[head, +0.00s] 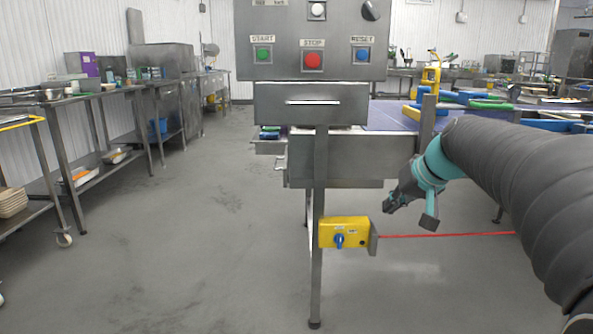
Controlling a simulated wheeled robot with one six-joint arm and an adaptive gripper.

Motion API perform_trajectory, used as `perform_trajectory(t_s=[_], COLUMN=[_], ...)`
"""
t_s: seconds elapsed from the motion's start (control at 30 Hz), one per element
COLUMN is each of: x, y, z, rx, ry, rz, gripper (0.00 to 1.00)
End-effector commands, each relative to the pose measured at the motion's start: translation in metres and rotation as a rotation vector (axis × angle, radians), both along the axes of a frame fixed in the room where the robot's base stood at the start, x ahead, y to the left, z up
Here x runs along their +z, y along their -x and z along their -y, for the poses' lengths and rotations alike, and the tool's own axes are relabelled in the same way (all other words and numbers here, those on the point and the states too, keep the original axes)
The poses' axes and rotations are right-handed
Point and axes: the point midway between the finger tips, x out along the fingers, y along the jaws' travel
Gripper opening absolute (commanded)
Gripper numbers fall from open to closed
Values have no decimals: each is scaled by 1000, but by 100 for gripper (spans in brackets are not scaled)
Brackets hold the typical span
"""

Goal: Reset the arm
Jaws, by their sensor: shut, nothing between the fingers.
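My arm (520,180), in a dark ribbed sleeve, comes in from the right of the head view. It ends in a teal wrist (432,168) and my dark gripper (408,205). The gripper is shut and empty. It hangs in free air, tilted down and to the left, in front of and below the machine's right side. It appears apart from everything around it; exact depth is hard to tell.
A grey control panel (340,66) has green START, red STOP and blue RESET buttons. Below it are a drawer (312,103) and a leg with a yellow switch box (340,232). A red cord (450,235) runs right. Steel tables (110,92) stand left; the middle floor is clear.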

Motion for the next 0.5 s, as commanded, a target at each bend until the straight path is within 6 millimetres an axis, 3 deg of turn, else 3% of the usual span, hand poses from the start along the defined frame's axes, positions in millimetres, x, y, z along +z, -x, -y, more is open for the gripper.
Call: perform_trajectory(t_s=[0.03, 0.2, 0.5], x=[-14, -62, -124], y=[26, 106, 230], z=[-5, -12, -22], rx=[-36, -147, -148], ry=[14, 80, 254], rz=[-48, -174, -238], gripper=[0, 0, 0])
